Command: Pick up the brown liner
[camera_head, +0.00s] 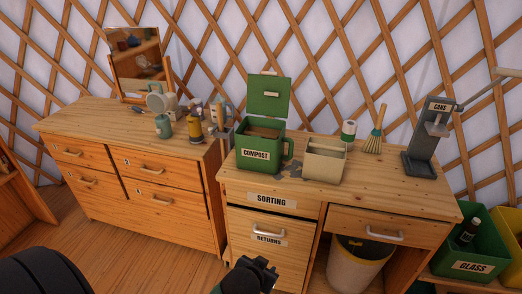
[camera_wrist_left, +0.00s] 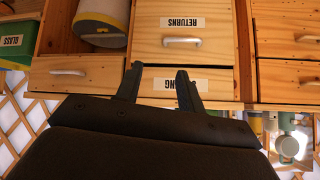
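The green compost bin (camera_head: 248,159), labelled COMPOST, stands on the sorting desk with its lid raised. Brown material, seemingly the brown liner (camera_head: 265,132), shows inside its opening; most of it is hidden by the bin walls. My left gripper (camera_head: 257,264) is low in front of the desk's RETURNS drawer, well below the bin and apart from it. In the left wrist view the left gripper's two fingers (camera_wrist_left: 160,70) are spread with nothing between them, in front of the desk. My right gripper is not in view.
On the desk (camera_head: 390,190) are a beige box (camera_head: 325,163), a small broom (camera_head: 374,134) and a grey can crusher (camera_head: 425,150). A waste bin (camera_head: 355,268) stands under the desk, and a green GLASS crate (camera_head: 470,262) is at right. A dresser (camera_head: 110,122) with mugs and a mirror stands left.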

